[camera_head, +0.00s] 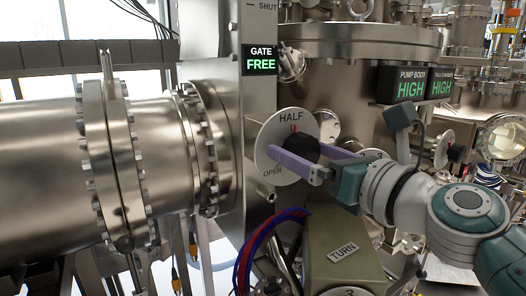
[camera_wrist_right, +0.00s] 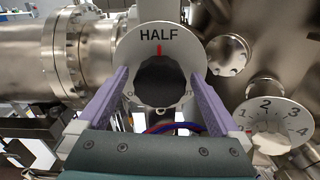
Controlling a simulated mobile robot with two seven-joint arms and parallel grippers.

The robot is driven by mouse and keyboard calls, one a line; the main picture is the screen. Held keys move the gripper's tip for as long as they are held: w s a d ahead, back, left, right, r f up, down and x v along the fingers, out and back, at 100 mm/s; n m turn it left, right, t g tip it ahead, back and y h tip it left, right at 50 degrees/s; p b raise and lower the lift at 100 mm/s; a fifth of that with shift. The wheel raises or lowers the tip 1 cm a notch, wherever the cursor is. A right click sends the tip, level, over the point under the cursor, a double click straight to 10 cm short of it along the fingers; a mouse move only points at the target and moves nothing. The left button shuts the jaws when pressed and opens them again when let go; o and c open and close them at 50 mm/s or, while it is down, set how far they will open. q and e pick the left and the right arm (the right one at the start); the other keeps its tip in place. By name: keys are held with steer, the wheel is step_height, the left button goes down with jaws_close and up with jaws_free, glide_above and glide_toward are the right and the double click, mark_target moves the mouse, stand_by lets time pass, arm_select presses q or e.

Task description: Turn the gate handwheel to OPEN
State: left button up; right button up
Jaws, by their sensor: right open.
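The gate handwheel is a dark round knob (camera_head: 303,149) in front of a pale dial plate (camera_head: 270,135) on the gate valve body. The plate reads HALF at its top and OPEN lower left. A red mark stands under HALF. My right gripper (camera_head: 296,150) is open, its two purple fingers reaching to either side of the knob. In the right wrist view the knob (camera_wrist_right: 160,84) sits between the fingers of the gripper (camera_wrist_right: 158,73), with a visible gap on each side. My left gripper is not in view.
A sign (camera_head: 261,60) reads GATE FREE. Two displays (camera_head: 411,86) read HIGH. A numbered dial (camera_wrist_right: 272,125) stands right of the gripper in the wrist view. A large flanged pipe (camera_head: 50,150) fills the left.

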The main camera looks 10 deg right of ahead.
steer(key=c, duration=1.3)
